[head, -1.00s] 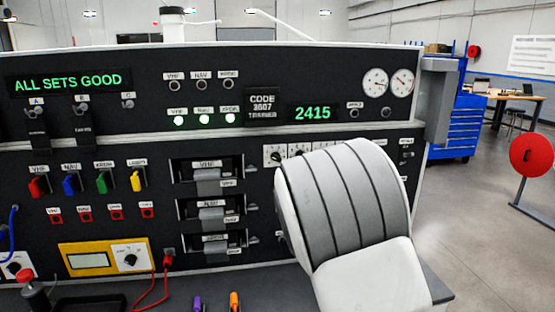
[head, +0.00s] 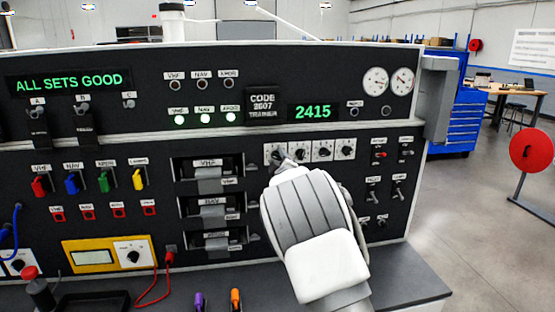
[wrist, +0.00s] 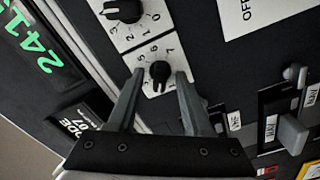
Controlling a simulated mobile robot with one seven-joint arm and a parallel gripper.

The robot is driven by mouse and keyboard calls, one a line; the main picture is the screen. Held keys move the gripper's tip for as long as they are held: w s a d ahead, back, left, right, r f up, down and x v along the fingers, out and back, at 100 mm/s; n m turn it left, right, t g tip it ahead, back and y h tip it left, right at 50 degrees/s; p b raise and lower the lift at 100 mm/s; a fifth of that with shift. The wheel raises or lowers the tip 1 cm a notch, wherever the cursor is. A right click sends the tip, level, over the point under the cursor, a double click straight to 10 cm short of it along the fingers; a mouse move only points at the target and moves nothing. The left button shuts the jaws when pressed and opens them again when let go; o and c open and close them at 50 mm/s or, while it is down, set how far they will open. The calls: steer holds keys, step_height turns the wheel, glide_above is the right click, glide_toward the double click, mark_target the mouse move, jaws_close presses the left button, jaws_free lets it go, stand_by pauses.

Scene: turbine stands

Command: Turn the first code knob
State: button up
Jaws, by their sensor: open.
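The first code knob (wrist: 160,72) is black on a white dial plate in the wrist view. My gripper (wrist: 160,76) is open, with one finger on each side of this knob; I cannot tell whether they touch it. The second code knob (wrist: 123,10) is above it in the picture. In the head view, my gripper (head: 286,163) is at the left end of the row of code knobs and partly covers the first one. The green code display (head: 312,112) reads 2415. The code card (head: 262,103) seems to read 2607.
Toggle switches (head: 380,154) are on the panel right of the knobs. Module slots with grey handles (head: 210,186) are to the left. Coloured switches (head: 70,184) and a yellow meter (head: 92,257) are farther left. A blue tool cabinet (head: 452,120) stands behind at right.

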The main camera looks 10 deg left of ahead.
steer(key=shift+c, duration=0.2)
jaws_close()
steer(key=shift+f+b, duration=0.15)
steer(key=shift+b, duration=0.25)
steer(key=m+b, duration=0.3)
steer(key=shift+d+f, duration=0.1)
steer(key=m+b, duration=0.3)
steer(key=shift+b, duration=0.4)
steer(key=shift+r+m+b, duration=0.2)
steer(key=shift+m+b, duration=0.25)
steer(key=shift+m, duration=0.35)
steer(key=shift+o, duration=0.2)
jaws_free()
